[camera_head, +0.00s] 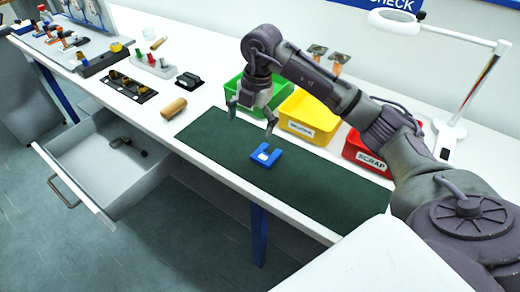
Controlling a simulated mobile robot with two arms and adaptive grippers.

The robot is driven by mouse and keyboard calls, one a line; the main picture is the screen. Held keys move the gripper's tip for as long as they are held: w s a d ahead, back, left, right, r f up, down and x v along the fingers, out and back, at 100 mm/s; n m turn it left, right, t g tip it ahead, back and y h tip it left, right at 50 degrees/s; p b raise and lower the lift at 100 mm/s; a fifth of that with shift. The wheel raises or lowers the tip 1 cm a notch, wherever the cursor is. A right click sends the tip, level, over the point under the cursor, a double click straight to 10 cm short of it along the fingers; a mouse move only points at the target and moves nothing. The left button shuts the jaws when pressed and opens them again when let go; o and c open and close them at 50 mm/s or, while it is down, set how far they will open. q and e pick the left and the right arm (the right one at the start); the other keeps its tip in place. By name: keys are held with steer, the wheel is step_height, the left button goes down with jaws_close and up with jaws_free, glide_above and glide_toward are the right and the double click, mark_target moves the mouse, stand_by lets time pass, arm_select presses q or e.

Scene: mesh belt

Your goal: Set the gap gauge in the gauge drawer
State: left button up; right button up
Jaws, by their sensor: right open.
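A blue U-shaped piece with a pale label, which looks like the gap gauge (264,155), lies on the dark green mat (335,186). My right gripper (251,125) is open and empty, with its fingers pointing down. It is above the mat, behind and a little left of the blue piece, and does not touch it. The gauge drawer (98,205) is pulled out at the left below the bench top. A dark tool (128,147) lies inside it near the back. My left gripper is not in view.
Green (229,94), yellow (309,117) and red (361,153) bins stand behind the mat. A wooden-coloured cylinder (174,108) lies left of the mat. A lamp (448,132) stands at the right. Much of the drawer floor is bare.

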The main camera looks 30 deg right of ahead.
steer(key=d+r+m+h, duration=0.1)
steer(key=d+h, duration=0.1)
steer(key=d, duration=0.2)
steer(key=p, duration=0.2)
glide_above(266, 154)
steer(key=f, duration=0.7)
steer(key=shift+w+a, duration=0.2)
steer(key=shift+w, duration=0.05)
steer(key=shift+f, duration=0.4)
steer(key=shift+s+f+p, duration=0.15)
steer(key=shift+f+p, duration=0.2)
steer(key=shift+f, duration=0.15)
steer(key=f, duration=0.1)
steer(key=f+p, duration=0.1)
steer(key=f, duration=0.1)
steer(key=shift+s+d+f, duration=0.1)
steer(key=shift+s+f, duration=0.1)
steer(key=shift+f, duration=0.55)
steer(key=shift+c, duration=0.2)
